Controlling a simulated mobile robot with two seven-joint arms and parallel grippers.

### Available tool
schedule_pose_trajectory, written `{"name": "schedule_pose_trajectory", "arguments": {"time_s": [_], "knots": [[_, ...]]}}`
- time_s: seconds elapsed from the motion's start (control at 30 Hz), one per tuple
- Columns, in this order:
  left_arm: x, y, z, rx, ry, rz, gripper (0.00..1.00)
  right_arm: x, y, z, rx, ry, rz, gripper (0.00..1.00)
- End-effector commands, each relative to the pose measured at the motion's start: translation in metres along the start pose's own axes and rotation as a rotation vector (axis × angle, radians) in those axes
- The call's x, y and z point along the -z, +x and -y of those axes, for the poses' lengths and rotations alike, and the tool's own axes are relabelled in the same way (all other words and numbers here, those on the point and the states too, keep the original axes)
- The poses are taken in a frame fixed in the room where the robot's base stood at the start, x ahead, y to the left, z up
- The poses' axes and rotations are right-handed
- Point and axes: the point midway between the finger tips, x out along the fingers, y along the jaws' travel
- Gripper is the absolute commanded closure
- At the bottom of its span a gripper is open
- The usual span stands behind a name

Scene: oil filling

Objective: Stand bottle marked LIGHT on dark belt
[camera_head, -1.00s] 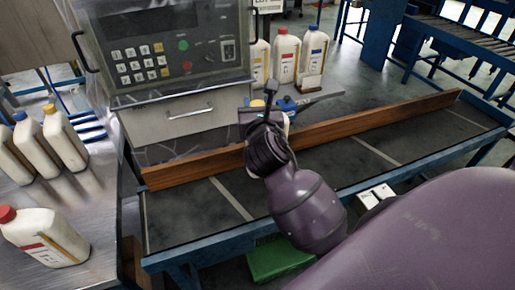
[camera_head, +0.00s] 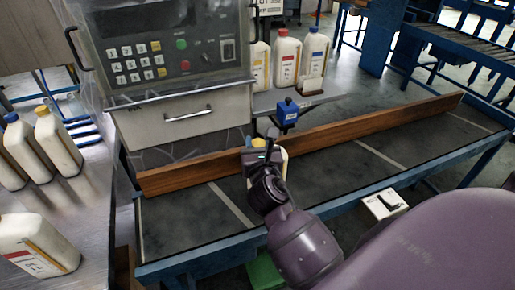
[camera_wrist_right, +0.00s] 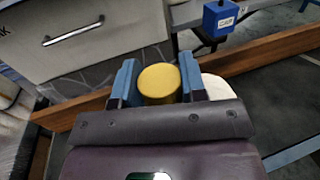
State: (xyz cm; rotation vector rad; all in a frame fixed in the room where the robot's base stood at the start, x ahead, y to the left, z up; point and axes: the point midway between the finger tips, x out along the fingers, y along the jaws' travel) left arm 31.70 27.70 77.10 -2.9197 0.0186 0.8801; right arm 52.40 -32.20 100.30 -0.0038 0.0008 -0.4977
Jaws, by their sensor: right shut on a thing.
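My right gripper (camera_head: 262,151) is shut on a white bottle (camera_head: 283,166) with a yellow cap. In the right wrist view the yellow cap (camera_wrist_right: 160,84) sits between the two blue fingers, and part of the white body (camera_wrist_right: 217,88) shows beside it. The bottle is over the dark belt (camera_head: 325,180), close to the wooden rail. My wrist hides its label and base, so I cannot tell if it touches the belt or read its marking. My left gripper is not in view.
A wooden rail (camera_head: 345,131) runs along the belt's far side. A blue box on a stand (camera_head: 287,112) is behind it. Several capped bottles stand on the left metal table, and others (camera_head: 287,60) at the back. A white switch box (camera_head: 384,204) is at the front edge. The belt's right side is clear.

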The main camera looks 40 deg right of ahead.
Motion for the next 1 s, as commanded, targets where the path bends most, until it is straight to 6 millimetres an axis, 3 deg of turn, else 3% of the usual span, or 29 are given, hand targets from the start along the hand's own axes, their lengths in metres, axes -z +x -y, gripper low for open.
{"name": "schedule_pose_trajectory", "arguments": {"time_s": [0.47,0.5,0.63,0.67,1.0], "knots": [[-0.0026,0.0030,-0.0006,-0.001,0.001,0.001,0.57,0.0080,0.0002,-0.0004,-0.002,0.000,0.005,1.00],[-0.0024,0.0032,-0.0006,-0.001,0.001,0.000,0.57,0.0106,0.0001,-0.0001,-0.001,-0.001,0.000,0.60],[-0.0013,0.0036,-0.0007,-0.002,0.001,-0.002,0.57,0.0102,0.0001,-0.0001,0.000,0.000,0.001,0.40],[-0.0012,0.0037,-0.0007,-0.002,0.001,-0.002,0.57,0.0102,0.0001,-0.0001,0.000,0.000,0.001,0.36],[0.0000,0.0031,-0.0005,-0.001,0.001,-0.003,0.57,0.0065,0.0000,-0.0002,-0.001,0.002,0.001,0.36]]}}
